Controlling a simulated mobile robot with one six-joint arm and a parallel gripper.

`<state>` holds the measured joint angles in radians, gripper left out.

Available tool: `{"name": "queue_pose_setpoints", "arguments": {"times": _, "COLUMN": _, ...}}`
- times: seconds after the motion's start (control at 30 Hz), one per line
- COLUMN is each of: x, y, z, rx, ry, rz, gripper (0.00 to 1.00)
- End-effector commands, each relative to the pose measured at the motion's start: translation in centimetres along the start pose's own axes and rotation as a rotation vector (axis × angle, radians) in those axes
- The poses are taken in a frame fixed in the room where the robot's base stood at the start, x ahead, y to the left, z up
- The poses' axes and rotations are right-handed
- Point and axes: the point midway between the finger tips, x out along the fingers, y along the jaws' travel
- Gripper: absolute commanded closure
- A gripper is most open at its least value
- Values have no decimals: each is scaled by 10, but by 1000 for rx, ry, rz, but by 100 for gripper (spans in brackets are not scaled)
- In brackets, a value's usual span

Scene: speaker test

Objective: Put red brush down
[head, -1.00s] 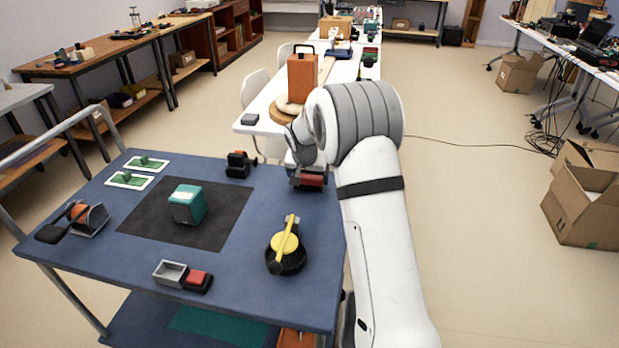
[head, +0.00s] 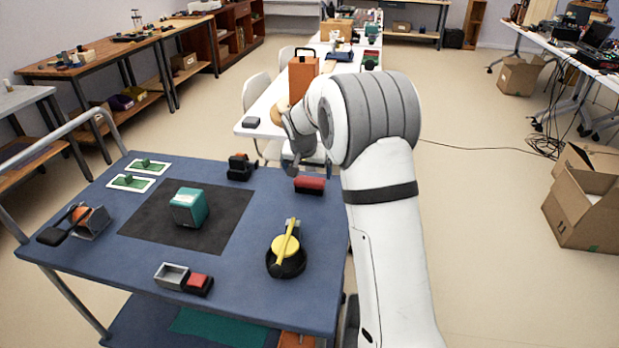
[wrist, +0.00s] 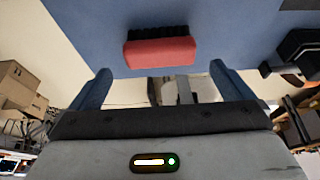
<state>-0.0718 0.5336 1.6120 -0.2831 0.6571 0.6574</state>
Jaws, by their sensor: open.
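The red brush (head: 309,185) lies on the blue tabletop (head: 235,281) near its far right edge. In the wrist view the brush (wrist: 160,52) shows a red back and dark bristles, lying on the blue surface ahead of the fingers. My gripper (wrist: 158,80) is open, with its two blue fingers apart and nothing between them. The brush is beyond the fingertips and apart from them. In the head view my gripper (head: 305,165) is above and just behind the brush, partly hidden by my arm.
On the table are a teal box (head: 189,207) on a dark mat (head: 143,222), a black-and-yellow round device (head: 286,252), a small black device (head: 240,167), a grey tray (head: 171,276) with a red block beside it, and green cards (head: 130,183). A white table (head: 262,112) stands behind.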

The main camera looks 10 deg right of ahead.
Motion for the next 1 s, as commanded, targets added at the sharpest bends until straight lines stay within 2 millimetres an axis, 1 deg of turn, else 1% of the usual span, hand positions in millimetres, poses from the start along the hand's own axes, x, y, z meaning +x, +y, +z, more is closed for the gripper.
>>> {"name": "queue_pose_setpoints", "arguments": {"times": 0.03, "x": -13, "y": 0, "z": 0, "rx": 0, "ry": 2, "rz": -1, "gripper": 0}}
{"name": "queue_pose_setpoints", "arguments": {"times": 0.2, "x": -44, "y": 0, "z": 0, "rx": 1, "ry": 0, "rz": -1, "gripper": 0}}
{"name": "queue_pose_setpoints", "arguments": {"times": 0.3, "x": -55, "y": 0, "z": 0, "rx": 1, "ry": -1, "rz": 0, "gripper": 0}}
{"name": "queue_pose_setpoints", "arguments": {"times": 0.43, "x": -66, "y": 3, "z": 2, "rx": -1, "ry": -2, "rz": 0, "gripper": 0}}
{"name": "queue_pose_setpoints", "arguments": {"times": 0.53, "x": -80, "y": 12, "z": 12, "rx": -18, "ry": -12, "rz": -1, "gripper": 0}}
{"name": "queue_pose_setpoints", "arguments": {"times": 0.57, "x": -86, "y": 17, "z": 18, "rx": -25, "ry": -19, "rz": -1, "gripper": 0}}
{"name": "queue_pose_setpoints", "arguments": {"times": 0.67, "x": -111, "y": 36, "z": 44, "rx": -64, "ry": -42, "rz": -6, "gripper": 0}}
{"name": "queue_pose_setpoints", "arguments": {"times": 0.7, "x": -122, "y": 45, "z": 58, "rx": -82, "ry": -54, "rz": -9, "gripper": 0}}
{"name": "queue_pose_setpoints", "arguments": {"times": 0.77, "x": -137, "y": 59, "z": 79, "rx": -112, "ry": -72, "rz": -14, "gripper": 0}}
{"name": "queue_pose_setpoints", "arguments": {"times": 0.8, "x": -146, "y": 68, "z": 94, "rx": -131, "ry": -84, "rz": -18, "gripper": 0}}
{"name": "queue_pose_setpoints", "arguments": {"times": 0.87, "x": -158, "y": 81, "z": 117, "rx": -160, "ry": -101, "rz": -25, "gripper": 0}}
{"name": "queue_pose_setpoints", "arguments": {"times": 0.9, "x": -166, "y": 89, "z": 133, "rx": -180, "ry": -113, "rz": -31, "gripper": 0}}
{"name": "queue_pose_setpoints", "arguments": {"times": 0.97, "x": -176, "y": 101, "z": 157, "rx": -209, "ry": -130, "rz": -40, "gripper": 0}}
{"name": "queue_pose_setpoints", "arguments": {"times": 1.0, "x": -182, "y": 109, "z": 174, "rx": -228, "ry": -141, "rz": -46, "gripper": 0}}
